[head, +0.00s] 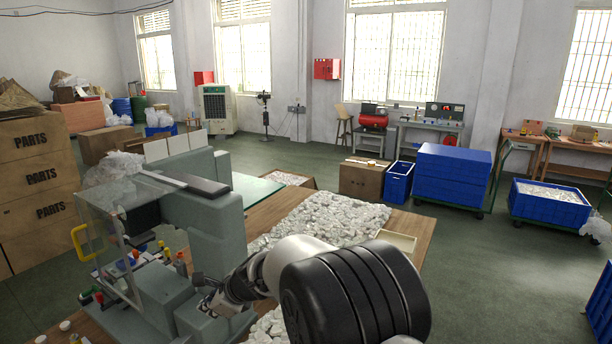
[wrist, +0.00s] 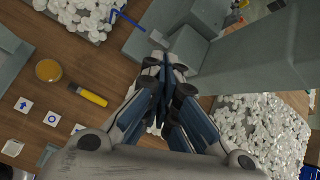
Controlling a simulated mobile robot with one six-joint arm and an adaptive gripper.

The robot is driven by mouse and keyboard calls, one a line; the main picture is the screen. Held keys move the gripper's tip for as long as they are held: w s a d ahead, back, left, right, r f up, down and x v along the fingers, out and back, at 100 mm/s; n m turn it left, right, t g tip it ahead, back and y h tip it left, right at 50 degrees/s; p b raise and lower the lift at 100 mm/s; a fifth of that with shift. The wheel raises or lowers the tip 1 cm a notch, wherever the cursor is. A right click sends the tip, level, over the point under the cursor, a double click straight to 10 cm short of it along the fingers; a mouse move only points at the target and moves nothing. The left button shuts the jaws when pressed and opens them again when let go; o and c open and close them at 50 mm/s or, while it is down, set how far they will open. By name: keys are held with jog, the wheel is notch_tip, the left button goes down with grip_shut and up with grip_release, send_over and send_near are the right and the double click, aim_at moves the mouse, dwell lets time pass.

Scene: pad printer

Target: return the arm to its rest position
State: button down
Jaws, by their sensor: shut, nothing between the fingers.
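My gripper (head: 213,297) is low at the front of the pad printer (head: 222,215), close to its grey base. My pale arm reaches toward it from the lower right. In the wrist view my gripper (wrist: 163,82) has its fingers together with nothing between them. The printer's grey body (wrist: 270,55) fills the upper right there, and a small grey block (wrist: 150,42) lies just beyond the fingertips. I cannot tell whether the fingers touch it.
A clear guard (head: 108,235) with a yellow handle stands left of my gripper. White parts (head: 325,220) cover the wooden table behind my arm. In the wrist view, a yellow-handled tool (wrist: 87,94), an amber dish (wrist: 48,70) and symbol tiles (wrist: 52,118) lie on the table.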

jog(key=s+d+r+n+h+b, duration=0.1)
jog(key=s+d+r+n+b, duration=0.3)
jog(key=s+d, duration=0.5)
jog(key=s+d+r+n+h+b, duration=0.15)
jog(key=s+d+r+n, duration=0.4)
jog(key=d, duration=0.55)
jog(key=s+d+f+n+h+b, duration=0.2)
jog(key=s+d+f+n, duration=0.3)
jog(key=s+d, duration=0.4)
jog(key=s+d+f+n+h+b, duration=0.3)
jog(key=s+d, duration=0.5)
jog(key=s, duration=0.4)
notch_tip(320, 180, down, 2)
jog(key=shift+s+d+f+n+b, duration=0.15)
jog(key=shift+d+n+b, duration=0.25)
jog(key=shift+n+b, duration=0.5)
